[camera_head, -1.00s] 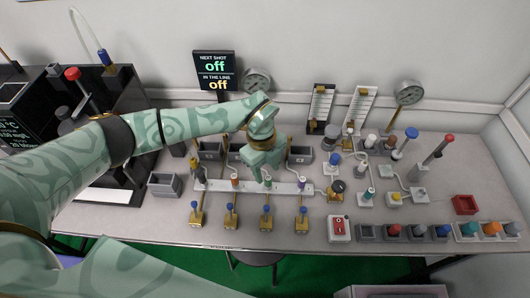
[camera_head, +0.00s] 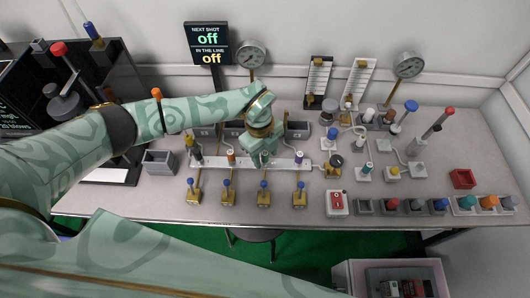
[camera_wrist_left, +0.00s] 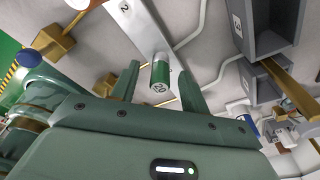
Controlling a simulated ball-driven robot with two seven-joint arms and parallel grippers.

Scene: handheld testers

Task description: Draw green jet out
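The green jet (camera_wrist_left: 160,75) is a short green cylinder with a pale numbered end, standing in the white rail (camera_wrist_left: 138,32) in the left wrist view. My left gripper (camera_wrist_left: 158,92) is open, with one finger on each side of the jet and gaps still showing. In the head view the left gripper (camera_head: 263,156) is down over the middle of the rail and largely hides the green jet. An orange jet (camera_head: 231,157) and a purple jet (camera_head: 299,157) stand in the rail on either side. My right gripper is not in view.
Brass valves with blue knobs (camera_head: 263,194) line the front of the rail. Grey bins (camera_head: 298,130) stand close behind it. The sign (camera_head: 208,42) reads off.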

